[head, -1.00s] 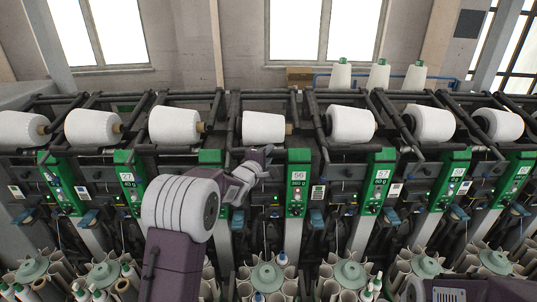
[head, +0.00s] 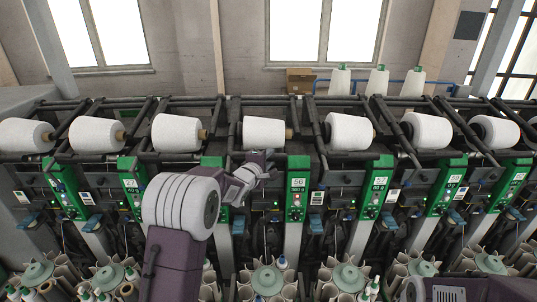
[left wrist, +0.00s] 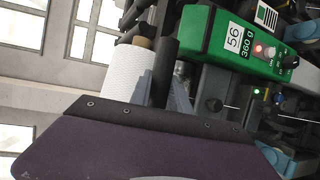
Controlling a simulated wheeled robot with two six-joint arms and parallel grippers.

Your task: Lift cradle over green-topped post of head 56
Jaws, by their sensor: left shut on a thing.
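The green-topped post of head 56 (head: 298,180) stands in the middle of the head view. Its green top with the "56" label also shows in the left wrist view (left wrist: 235,42). The dark cradle (head: 237,125) of head 56 holds a white yarn cone (head: 264,132) just left of and above the post. My left gripper (head: 263,160) is below the cone and left of the post, shut on the cradle. The exact grip is hidden by the gripper's purple body in the left wrist view. My right gripper is out of view.
Neighbouring heads with their own cones and green posts stand close on both sides, including head 57 (head: 377,180). Dark bars run across behind the cones. Round bobbin magazines (head: 268,280) stand below. Three yarn cones stand at the back, one here (head: 340,80).

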